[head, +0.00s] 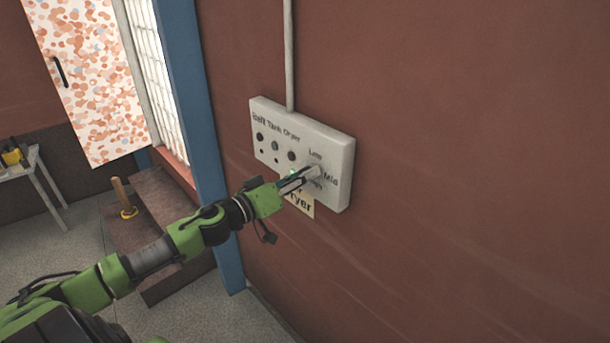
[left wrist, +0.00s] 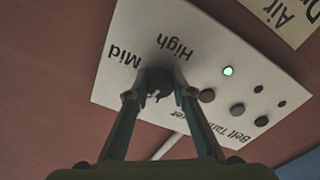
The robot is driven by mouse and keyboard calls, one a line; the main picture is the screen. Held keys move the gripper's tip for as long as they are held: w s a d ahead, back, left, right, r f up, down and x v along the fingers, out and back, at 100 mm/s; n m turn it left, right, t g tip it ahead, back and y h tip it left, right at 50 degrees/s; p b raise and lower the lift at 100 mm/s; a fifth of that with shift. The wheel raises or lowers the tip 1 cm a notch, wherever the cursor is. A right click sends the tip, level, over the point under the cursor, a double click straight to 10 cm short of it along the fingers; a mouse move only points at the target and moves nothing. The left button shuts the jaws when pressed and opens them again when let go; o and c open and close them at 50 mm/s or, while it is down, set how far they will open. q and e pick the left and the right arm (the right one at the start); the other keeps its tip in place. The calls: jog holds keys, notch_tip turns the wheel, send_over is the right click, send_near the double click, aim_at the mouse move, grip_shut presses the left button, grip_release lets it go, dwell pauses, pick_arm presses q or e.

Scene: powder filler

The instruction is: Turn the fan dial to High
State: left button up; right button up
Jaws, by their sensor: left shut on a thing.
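The fan dial (left wrist: 158,80) is a dark round knob on the white control panel (head: 333,148), which is fixed to the red-brown wall. In the left wrist view the "High" label (left wrist: 175,48) and the "Mid" label (left wrist: 124,57) show beside the dial. "Low" (head: 315,154) shows in the head view. My left gripper (head: 311,174) is at the panel's lower right, and its two fingers are shut on the dial from both sides. They partly hide the dial, and I cannot tell its setting. My right gripper is not in view.
A lit green lamp (left wrist: 228,71) and several dark buttons share the panel. A yellowish sign (head: 300,204) sits just below it. A grey conduit (head: 288,55) rises above. A blue post (head: 190,90) stands left; the wall to the right is bare.

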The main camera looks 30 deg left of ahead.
pick_arm(q)
jog(key=m, duration=0.4)
jog(key=shift+m, duration=0.3)
jog(key=m, duration=0.3)
jog(key=shift+m, duration=0.4)
jog(key=m, duration=0.3)
jog(key=shift+m, duration=0.3)
jog(key=m, duration=0.4)
jog(key=shift+m+b, duration=0.3)
jog(key=m, duration=0.3)
jog(key=shift+m+b, duration=0.3)
jog(key=m+b, duration=0.1)
jog(key=m, duration=0.3)
jog(key=shift+m, duration=0.3)
jog(key=m+b, duration=0.1)
jog(key=m, duration=0.3)
jog(key=shift+m+b, duration=0.55)
jog(key=shift+m, duration=1.65)
